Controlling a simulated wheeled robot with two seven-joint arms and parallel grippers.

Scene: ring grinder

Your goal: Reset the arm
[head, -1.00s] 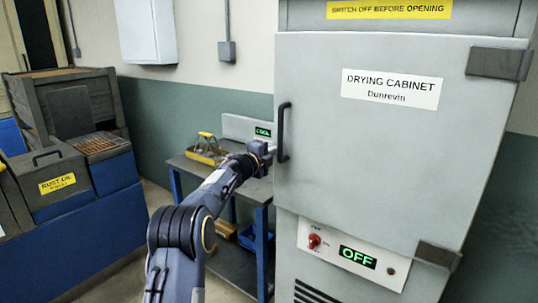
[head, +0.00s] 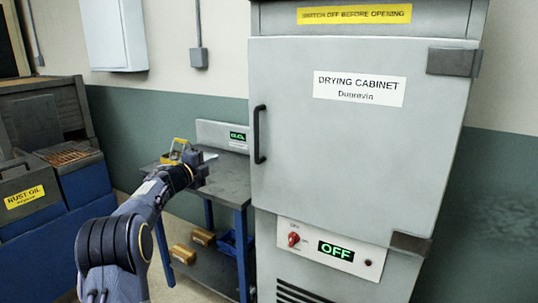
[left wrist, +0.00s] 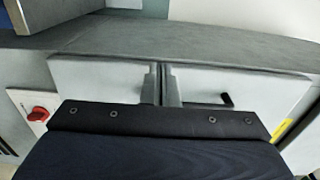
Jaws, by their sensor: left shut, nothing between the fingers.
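My left gripper (head: 207,160) is over the side table, left of the drying cabinet and apart from its door handle (head: 260,134). It is shut and empty; in the left wrist view its two fingers (left wrist: 162,84) are together in front of a pale panel. The drying cabinet door (head: 348,150) is shut. The cabinet's display (head: 336,251) reads OFF beside a red knob (head: 293,239). My right gripper is not in view.
The side table (head: 226,178) carries a yellow-handled tray (head: 178,153) and a small green-lit display (head: 238,137). Yellow items (head: 203,236) lie on its lower shelf. A rust oil bin (head: 27,195) stands at the left.

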